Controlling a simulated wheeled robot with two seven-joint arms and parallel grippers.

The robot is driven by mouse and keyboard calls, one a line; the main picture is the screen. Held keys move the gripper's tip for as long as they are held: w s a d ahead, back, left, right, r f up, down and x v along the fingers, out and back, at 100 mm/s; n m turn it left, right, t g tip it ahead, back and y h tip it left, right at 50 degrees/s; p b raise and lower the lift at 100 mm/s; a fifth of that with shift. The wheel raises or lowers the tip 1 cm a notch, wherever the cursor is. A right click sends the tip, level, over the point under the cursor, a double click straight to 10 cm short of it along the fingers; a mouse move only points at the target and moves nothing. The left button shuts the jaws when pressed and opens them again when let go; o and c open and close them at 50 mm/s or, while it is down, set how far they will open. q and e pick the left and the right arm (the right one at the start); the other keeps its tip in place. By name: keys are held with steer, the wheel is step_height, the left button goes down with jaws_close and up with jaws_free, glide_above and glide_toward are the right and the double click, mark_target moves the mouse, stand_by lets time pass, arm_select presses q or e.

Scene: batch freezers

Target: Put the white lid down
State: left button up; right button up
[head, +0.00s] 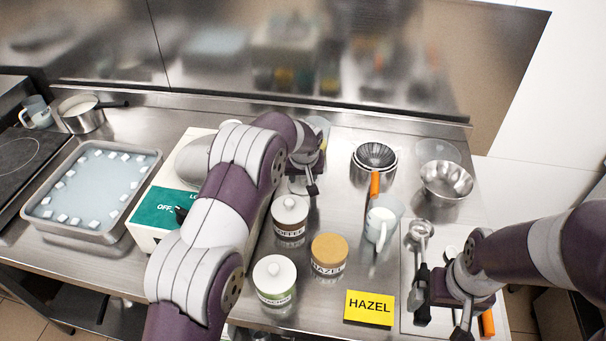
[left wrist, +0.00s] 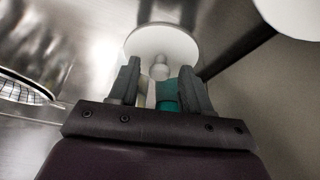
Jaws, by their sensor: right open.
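A white round lid with a small knob (left wrist: 160,42) fills the middle of the left wrist view. I cannot make out the held lid there. My right gripper (head: 452,300) is open at the right, over the pale tray's front.
A yellow HAZEL card (head: 369,308), a pale jug (head: 378,226), a sieve (head: 374,156) and a steel bowl (head: 446,181) are to the right. A water pan (head: 60,226) is left.

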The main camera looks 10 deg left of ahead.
arm_select(q)
steer(key=shift+r, duration=0.4)
steer(key=shift+s+d+r, duration=0.1)
steer(key=shift+s+r, duration=0.05)
steer(key=shift+r, duration=0.2)
steer(key=a+b+v, duration=0.1)
steer(key=v, duration=0.9)
steer(key=shift+s+d+r, duration=0.25)
steer(key=shift+d+r, duration=0.15)
steer(key=shift+d, duration=0.05)
